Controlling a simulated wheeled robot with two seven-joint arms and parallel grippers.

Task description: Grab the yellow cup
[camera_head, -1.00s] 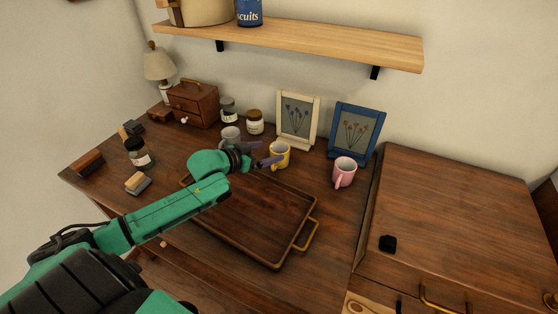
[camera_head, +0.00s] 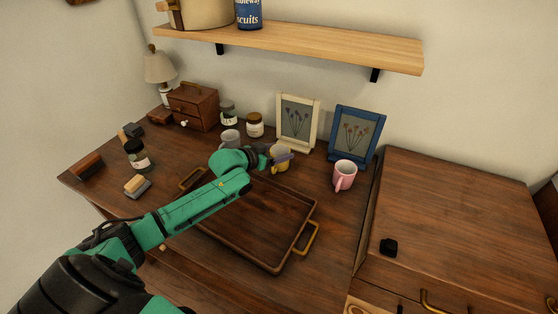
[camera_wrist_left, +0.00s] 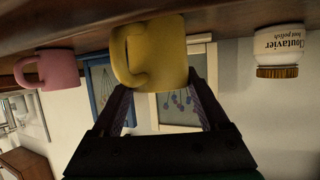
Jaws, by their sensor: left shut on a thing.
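The yellow cup (camera_head: 281,163) stands on the desk behind the wooden tray, in front of the cream picture frame. My left gripper (camera_head: 279,159) is at the cup, with its fingers shut on it and covering part of it in the head view. In the left wrist view, which is upside down, the yellow cup (camera_wrist_left: 155,55) sits between the two fingers (camera_wrist_left: 160,100), its handle toward the left side. My right gripper is not in view.
A pink mug (camera_head: 344,175) stands to the right, and a grey mug (camera_head: 230,138) to the left. The tray (camera_head: 262,262) lies below my left arm. Picture frames (camera_head: 297,122) (camera_head: 356,133) stand behind, with jars (camera_head: 255,125) and a small drawer box (camera_head: 193,106) at the back left.

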